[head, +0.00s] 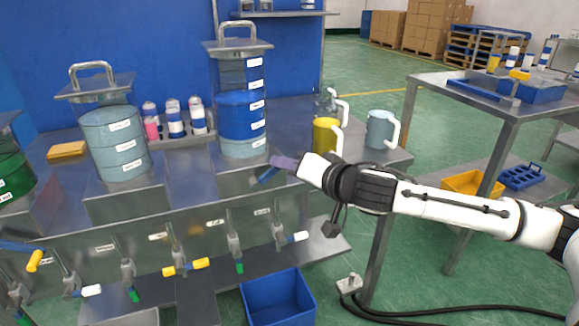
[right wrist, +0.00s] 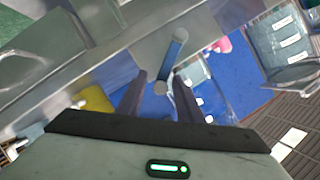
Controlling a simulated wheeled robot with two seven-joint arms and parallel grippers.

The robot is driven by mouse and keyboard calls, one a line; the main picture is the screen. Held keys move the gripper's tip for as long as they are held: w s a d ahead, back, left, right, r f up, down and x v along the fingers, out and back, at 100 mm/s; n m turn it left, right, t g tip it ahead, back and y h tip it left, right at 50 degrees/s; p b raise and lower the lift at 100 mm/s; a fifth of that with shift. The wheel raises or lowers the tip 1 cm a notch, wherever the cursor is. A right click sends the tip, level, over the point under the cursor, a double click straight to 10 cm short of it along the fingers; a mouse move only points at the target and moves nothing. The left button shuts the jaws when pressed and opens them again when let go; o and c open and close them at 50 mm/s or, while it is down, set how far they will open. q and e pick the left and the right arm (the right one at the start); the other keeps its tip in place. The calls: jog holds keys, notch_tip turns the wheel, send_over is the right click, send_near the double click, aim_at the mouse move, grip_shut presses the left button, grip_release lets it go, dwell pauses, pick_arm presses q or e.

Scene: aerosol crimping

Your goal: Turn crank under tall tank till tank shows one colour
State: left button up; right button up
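The tall tank (head: 241,112) stands on the bench in the head view. It shows deep blue liquid above a thinner pale grey-blue layer, with clear empty space at the top. Below it, the crank's blue handle (head: 268,175) sticks out from the metal stand; it also shows in the right wrist view (right wrist: 173,52). My right gripper (head: 275,168) is at the crank. In the right wrist view its two dark fingers (right wrist: 160,90) stand apart, with the crank handle's end between them. Contact with either finger cannot be seen. My left gripper is not in view.
A shorter grey-blue tank (head: 115,143) stands to the left, with small bottles (head: 175,118) between the tanks. A yellow mug (head: 325,135) and a grey-blue mug (head: 380,130) stand to the right, close to my right arm. Taps (head: 233,240) line the bench front above a blue bin (head: 278,298).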

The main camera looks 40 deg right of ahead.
grip_shut()
jog(key=shift+f, duration=0.1)
